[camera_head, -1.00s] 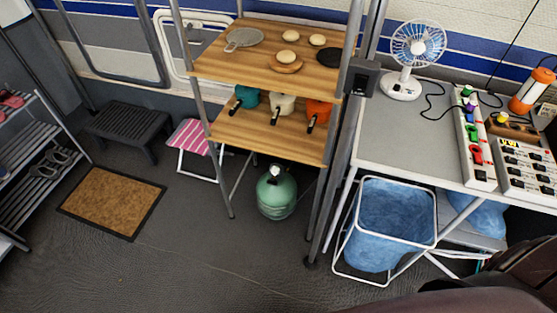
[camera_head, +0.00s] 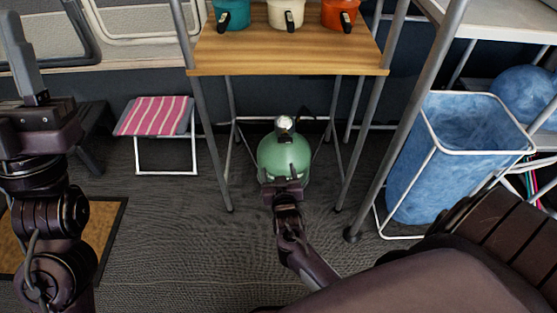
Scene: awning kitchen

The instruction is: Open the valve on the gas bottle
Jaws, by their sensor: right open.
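The green gas bottle (camera_head: 284,150) stands upright on the floor under the wooden shelf unit. Its pale valve (camera_head: 285,124) is on top, below the lower shelf board. My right gripper (camera_head: 283,184) is open, in front of the bottle's lower body and below the valve in the picture, covering part of the bottle. Whether it touches the bottle I cannot tell. My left gripper (camera_head: 22,62) is raised at the left edge, far from the bottle; its jaw opening cannot be made out.
Shelf legs (camera_head: 206,140) flank the bottle, and the wooden board (camera_head: 290,58) above carries several pots. A pink striped stool (camera_head: 155,116) is to the left. A white-framed blue bin (camera_head: 440,160) is to the right. A doormat (camera_head: 103,232) lies at lower left.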

